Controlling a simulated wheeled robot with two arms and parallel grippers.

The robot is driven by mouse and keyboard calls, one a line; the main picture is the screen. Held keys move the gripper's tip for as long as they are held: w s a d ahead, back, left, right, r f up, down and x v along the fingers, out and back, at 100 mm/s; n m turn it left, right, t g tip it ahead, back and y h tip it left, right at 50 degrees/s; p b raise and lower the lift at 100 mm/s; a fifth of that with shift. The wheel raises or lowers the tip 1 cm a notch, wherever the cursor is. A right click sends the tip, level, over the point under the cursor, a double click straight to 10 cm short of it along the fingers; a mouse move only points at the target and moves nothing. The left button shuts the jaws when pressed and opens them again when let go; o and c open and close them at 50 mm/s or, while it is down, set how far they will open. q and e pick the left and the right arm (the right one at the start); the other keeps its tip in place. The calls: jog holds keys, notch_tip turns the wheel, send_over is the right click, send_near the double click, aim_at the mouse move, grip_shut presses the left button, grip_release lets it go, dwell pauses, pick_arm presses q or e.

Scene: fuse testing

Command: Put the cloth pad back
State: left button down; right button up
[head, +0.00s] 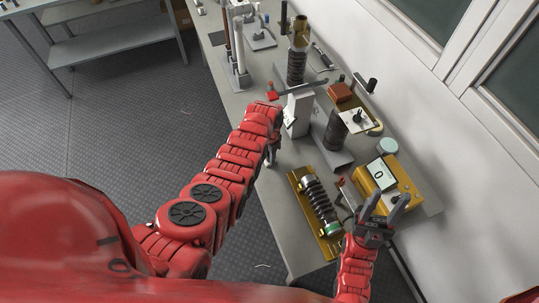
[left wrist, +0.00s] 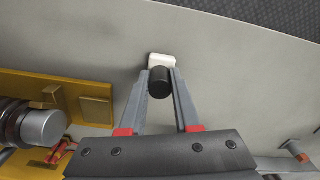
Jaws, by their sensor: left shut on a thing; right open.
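The cloth pad appears as a small white block (left wrist: 162,60) with a black round handle (left wrist: 160,83) in the left wrist view. My left gripper (left wrist: 160,76) is shut on the black handle, with the white pad just beyond the fingertips. The pad is over the grey bench top; I cannot tell whether it touches it. In the head view my left gripper (head: 272,157) points down near the bench's left edge, and the pad cannot be made out there. My right gripper (head: 386,208) is open and empty above the near right of the bench.
A ribbed dark insulator on a yellow base (head: 303,186) lies right of my left gripper. A yellow meter (head: 388,172) stands beyond my right gripper. Posts and test devices crowd the far bench (head: 270,185). Bare bench shows around the pad.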

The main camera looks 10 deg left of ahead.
pick_arm(q)
jog(key=shift+f, duration=0.25)
jog(key=c, duration=0.6)
grip_release()
jog(key=shift+r, duration=0.15)
jog(key=shift+r, duration=0.15)
jog(key=shift+w+r, duration=0.1)
jog(key=shift+r, duration=0.65)
notch_tip(320, 180, up, 10)
jog(key=shift+r+b, duration=0.25)
jog(key=shift+b, duration=0.35)
jog(key=shift+a, duration=0.1)
